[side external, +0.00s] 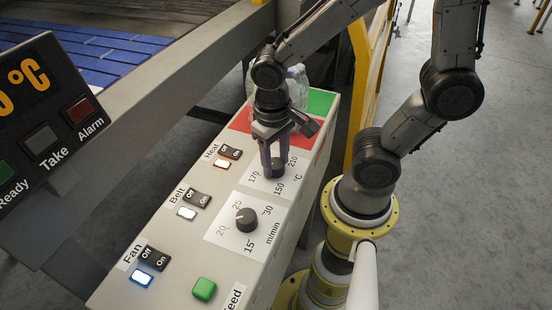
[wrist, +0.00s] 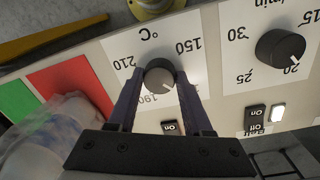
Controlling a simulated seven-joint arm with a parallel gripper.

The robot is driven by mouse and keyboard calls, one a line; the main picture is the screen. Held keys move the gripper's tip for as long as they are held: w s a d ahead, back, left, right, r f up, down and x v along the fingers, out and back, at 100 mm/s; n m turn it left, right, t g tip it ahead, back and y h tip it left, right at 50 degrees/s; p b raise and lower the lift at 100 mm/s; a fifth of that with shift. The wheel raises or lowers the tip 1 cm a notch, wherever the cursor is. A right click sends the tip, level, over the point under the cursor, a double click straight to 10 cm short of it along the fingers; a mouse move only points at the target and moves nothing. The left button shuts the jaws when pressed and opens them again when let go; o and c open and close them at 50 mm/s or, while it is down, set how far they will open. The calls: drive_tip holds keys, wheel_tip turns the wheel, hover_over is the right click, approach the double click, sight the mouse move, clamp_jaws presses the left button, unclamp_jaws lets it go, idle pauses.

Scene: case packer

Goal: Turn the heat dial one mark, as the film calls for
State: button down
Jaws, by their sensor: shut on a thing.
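The heat dial (side external: 279,169) is a dark round knob on a white plate marked 150, 170 and 210 °C in the side view. My gripper (side external: 273,166) points down over it, one finger on each side. In the wrist view the fingers of my gripper (wrist: 160,92) are shut on the heat dial (wrist: 159,74). The right finger hides the scale there. A clear film-wrapped pack (wrist: 55,140) shows at lower left; it is partly hidden behind my wrist in the side view (side external: 299,80).
The belt speed dial (side external: 246,219) stands on its own plate nearby. Heat (side external: 230,153), belt (side external: 197,198) and fan (side external: 154,257) switches line the panel, with lamps lit. Red and green patches (side external: 322,101) lie at its far end. A display (side external: 42,112) shows part of a °C reading.

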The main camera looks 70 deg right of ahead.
sight(273, 165)
drive_tip(key=shift+m, duration=0.3)
drive_tip(key=shift+c, duration=1.6)
unclamp_jaws()
wheel_tip(273, 165, up, 14)
drive_tip(key=shift+w+a, duration=0.15)
drive_tip(key=shift+a, duration=0.2)
